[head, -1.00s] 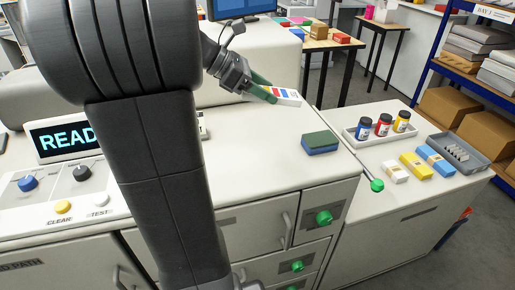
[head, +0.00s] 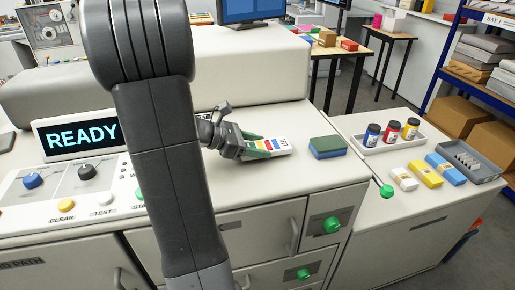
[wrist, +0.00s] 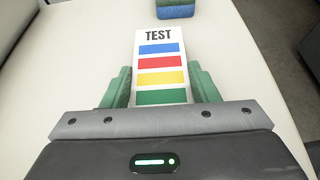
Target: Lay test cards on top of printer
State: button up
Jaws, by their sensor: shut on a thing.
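The test cards (head: 279,144) are a white pack with blue, red, yellow and green bars. In the wrist view the pack (wrist: 161,62) lies between two green fingers with the word TEST at its far end. My gripper (head: 262,147) is shut on the pack, low over the printer's white top (head: 250,183). I cannot tell whether the pack touches the surface. My gripper also shows in the wrist view (wrist: 163,90); its fingers press the pack's two sides.
A green and blue sponge-like block (head: 327,147) lies on the printer top just right of the pack. On the right counter stand a tray (head: 358,145) with several ink bottles, small boxes (head: 425,174) and a grey tray (head: 484,176). The printer top in front of the pack is clear.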

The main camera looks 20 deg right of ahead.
jog(key=shift+f, duration=0.55)
jog(key=shift+f, duration=0.1)
jog(key=o, duration=1)
jog(key=shift+o, duration=0.2)
jog(key=shift+a, duration=0.15)
jog(key=v, duration=1.2)
jog(key=shift+b, duration=0.4)
